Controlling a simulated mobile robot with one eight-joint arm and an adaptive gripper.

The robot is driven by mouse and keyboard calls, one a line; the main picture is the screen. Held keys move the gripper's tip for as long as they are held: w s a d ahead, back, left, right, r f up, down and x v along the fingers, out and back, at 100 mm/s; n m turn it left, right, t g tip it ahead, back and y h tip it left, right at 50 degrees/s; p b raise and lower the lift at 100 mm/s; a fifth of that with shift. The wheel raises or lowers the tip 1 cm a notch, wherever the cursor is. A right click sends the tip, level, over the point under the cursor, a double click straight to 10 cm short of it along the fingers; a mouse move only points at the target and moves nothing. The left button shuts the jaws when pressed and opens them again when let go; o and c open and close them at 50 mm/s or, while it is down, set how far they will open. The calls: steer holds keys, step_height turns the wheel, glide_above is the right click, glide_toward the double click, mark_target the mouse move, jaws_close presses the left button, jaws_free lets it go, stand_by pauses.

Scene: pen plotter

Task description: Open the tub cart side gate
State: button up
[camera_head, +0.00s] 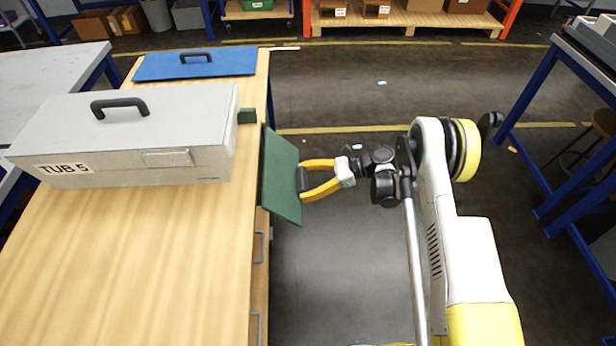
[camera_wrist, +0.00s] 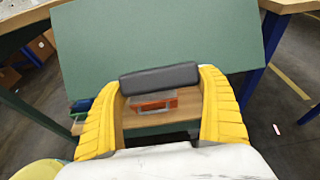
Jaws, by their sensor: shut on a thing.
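The green panel (camera_head: 281,177), which I take to be the side gate, stands tilted at the right edge of the wooden bench top. It fills much of the wrist view (camera_wrist: 160,35). A dark handle (camera_wrist: 160,78) sits near its lower edge in the wrist view. My gripper (camera_head: 304,180) has its yellow fingers on both ends of this handle and is shut on it; the gripper also shows in the wrist view (camera_wrist: 160,95). Below the handle, an orange-red item (camera_wrist: 153,104) lies on a wooden surface. The panel's hinge is not clear to see.
A grey box marked TUB 5 (camera_head: 120,150) stands on the wooden bench top (camera_head: 130,270). A blue lidded panel with a handle (camera_head: 195,64) lies behind it. A blue-framed table (camera_head: 555,130) stands at right. The floor (camera_head: 340,260) between bench and arm is open.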

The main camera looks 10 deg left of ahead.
steer(key=shift+a, duration=0.2)
stand_by(0.3)
steer(key=o, duration=1.2)
steer(key=v, duration=1.1)
steer(key=shift+d, duration=0.45)
steer(key=shift+w, duration=0.1)
